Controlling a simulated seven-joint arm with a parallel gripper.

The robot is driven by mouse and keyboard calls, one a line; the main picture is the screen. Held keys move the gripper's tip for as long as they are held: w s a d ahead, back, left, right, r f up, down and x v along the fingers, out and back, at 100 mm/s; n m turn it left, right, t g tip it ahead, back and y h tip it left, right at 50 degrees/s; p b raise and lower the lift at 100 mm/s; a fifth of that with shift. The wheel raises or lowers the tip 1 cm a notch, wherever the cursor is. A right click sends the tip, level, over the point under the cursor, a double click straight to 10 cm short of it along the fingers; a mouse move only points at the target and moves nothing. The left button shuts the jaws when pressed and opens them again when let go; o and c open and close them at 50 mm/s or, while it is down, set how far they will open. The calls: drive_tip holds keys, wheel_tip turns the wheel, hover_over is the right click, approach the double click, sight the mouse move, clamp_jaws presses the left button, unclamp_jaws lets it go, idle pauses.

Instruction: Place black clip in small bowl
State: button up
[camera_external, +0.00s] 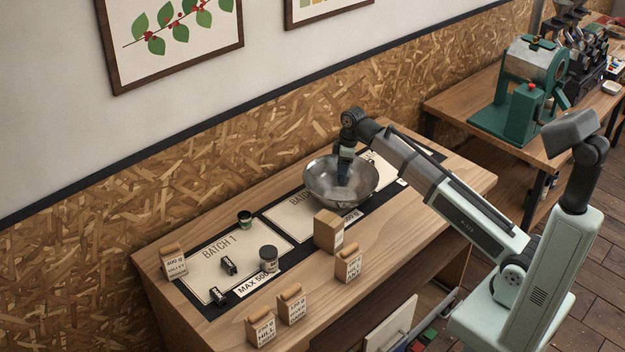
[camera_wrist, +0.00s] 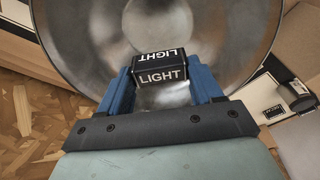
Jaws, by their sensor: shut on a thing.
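A black clip (camera_wrist: 160,70) with white "LIGHT" lettering is held between the blue fingers of my gripper (camera_wrist: 160,88). The metal bowl (camera_wrist: 70,45) lies behind the clip and fills much of the wrist view. In the external view the round metal bowl (camera_external: 316,190) stands on the mat at the right part of the table. My gripper (camera_external: 344,168) points down into the bowl's opening there, and the clip is hard to make out. I cannot tell whether the clip touches the bowl's bottom.
Two similar black pieces (camera_external: 229,265) (camera_external: 215,296) lie on the Batch 1 card (camera_external: 205,278). A tin (camera_external: 269,259) and a small dark pot (camera_external: 244,219) stand nearby. A cardboard box (camera_external: 328,230) stands close in front of the bowl.

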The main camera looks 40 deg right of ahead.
drive_tip(key=shift+f, duration=4.6)
drive_tip(key=shift+f, duration=0.2)
drive_tip(key=o, duration=1)
drive_tip(key=shift+r, duration=0.15)
wheel_tip(320, 180, up, 12)
drive_tip(key=s+d, duration=0.1)
drive_tip(key=shift+s+d, duration=0.15)
